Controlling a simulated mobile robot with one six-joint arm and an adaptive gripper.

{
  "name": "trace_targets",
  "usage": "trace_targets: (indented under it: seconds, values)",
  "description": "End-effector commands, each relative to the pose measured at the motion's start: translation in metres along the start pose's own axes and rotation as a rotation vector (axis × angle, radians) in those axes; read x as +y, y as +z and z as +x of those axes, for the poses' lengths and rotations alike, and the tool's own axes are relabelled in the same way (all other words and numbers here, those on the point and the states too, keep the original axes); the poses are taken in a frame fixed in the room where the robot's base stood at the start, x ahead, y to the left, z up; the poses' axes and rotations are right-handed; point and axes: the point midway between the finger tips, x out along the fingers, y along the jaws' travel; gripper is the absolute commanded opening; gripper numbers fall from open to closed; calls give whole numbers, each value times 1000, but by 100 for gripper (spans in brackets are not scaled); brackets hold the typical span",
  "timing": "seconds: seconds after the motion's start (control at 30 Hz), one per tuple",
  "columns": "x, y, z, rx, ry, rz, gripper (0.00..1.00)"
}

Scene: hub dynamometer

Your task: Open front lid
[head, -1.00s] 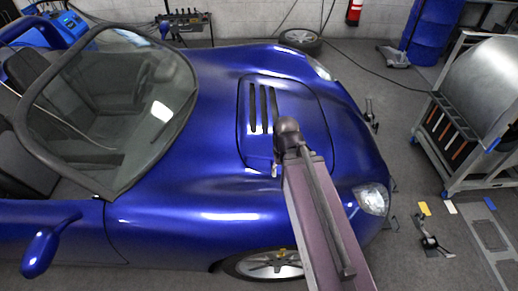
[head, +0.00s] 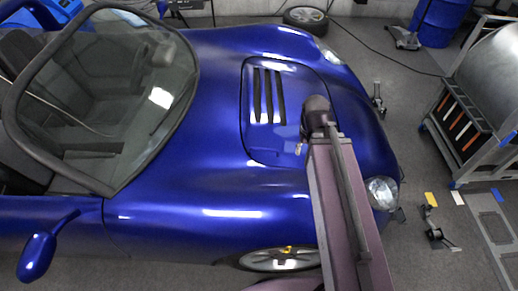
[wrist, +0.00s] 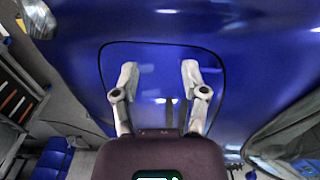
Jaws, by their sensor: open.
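The front lid (head: 298,90) is a rounded blue panel with dark vent slots in the nose of the blue car. It lies flush, with a thin dark seam around it. In the head view, my arm reaches in from the bottom and its end is over the right part of the lid; my fingers are largely hidden there. In the wrist view, my gripper (wrist: 159,70) is open, its two fingers spread over the lid (wrist: 160,50), inside the seam. Nothing is between them. I cannot tell whether the fingertips touch the panel.
The windshield (head: 110,100) stands left of the lid, with a side mirror (head: 37,257) below. A headlight (head: 382,193) is at the car's front. A loose wheel (head: 305,18) lies at the back.

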Motion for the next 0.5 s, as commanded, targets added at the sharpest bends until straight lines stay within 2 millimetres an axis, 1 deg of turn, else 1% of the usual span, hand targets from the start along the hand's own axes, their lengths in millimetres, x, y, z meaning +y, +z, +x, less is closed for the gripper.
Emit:
trace_targets:
  seconds: [0.17,0.27,0.37,0.5]
  values:
    - [-1,-3,2,2,1,-16,57]
    - [-5,-10,8,8,2,-58,57]
    - [-7,-22,16,17,5,-130,57]
    - [-22,-47,34,37,14,-304,57]
